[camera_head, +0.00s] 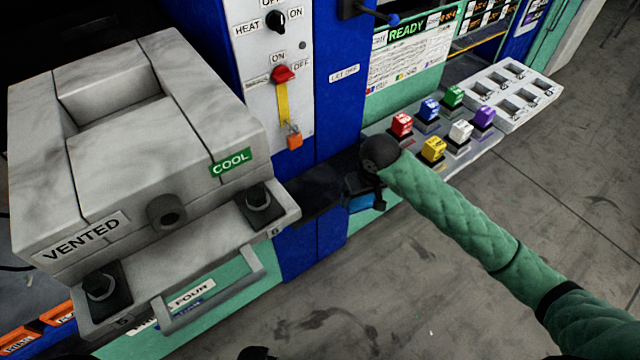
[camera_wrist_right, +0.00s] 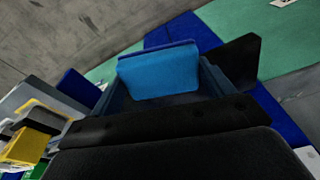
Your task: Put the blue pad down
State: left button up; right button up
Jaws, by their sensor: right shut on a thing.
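My right gripper (camera_head: 364,198) is shut on the blue pad (camera_head: 361,204), in front of the blue post of the press. The arm and wrist hide much of the gripper in the head view. In the right wrist view the light blue pad (camera_wrist_right: 160,74) sits between the dark fingers, with its broad face toward the camera. A blue and green surface lies behind it; I cannot tell whether the pad touches anything. My left gripper is not in view.
Coloured cubes, including a red one (camera_head: 401,125) and a yellow one (camera_head: 434,149), stand on a shelf beside my right wrist. A white slotted tray (camera_head: 512,94) lies beyond. The marbled press block (camera_head: 150,150) fills the left. Open floor (camera_head: 400,280) lies in front.

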jog(key=a+r, duration=0.1)
jog(key=a+r+n, duration=0.1)
jog(key=r, duration=0.1)
jog(key=a+r+n, duration=0.1)
jog(key=a, duration=0.1)
jog(key=shift+w+r, duration=0.15)
jog(key=shift+w, duration=0.1)
jog(key=shift+a+r+n, duration=0.4)
jog(key=shift+a+r, duration=0.05)
jog(key=p, duration=0.4)
send_over(319, 185)
jog(key=f, duration=0.6)
jog(key=shift+s+d+f, duration=0.15)
jog(key=shift+s+f, duration=0.15)
jog(key=shift+w+f, duration=0.1)
jog(key=shift+f, duration=0.05)
notch_tip(319, 185, down, 3)
jog(key=shift+f+p, duration=0.15)
jog(key=shift+p, duration=0.9)
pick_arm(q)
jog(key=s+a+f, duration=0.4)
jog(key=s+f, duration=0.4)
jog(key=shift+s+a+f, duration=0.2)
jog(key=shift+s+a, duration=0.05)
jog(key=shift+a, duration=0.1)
pick_arm(e)
jog(key=shift+f, duration=0.35)
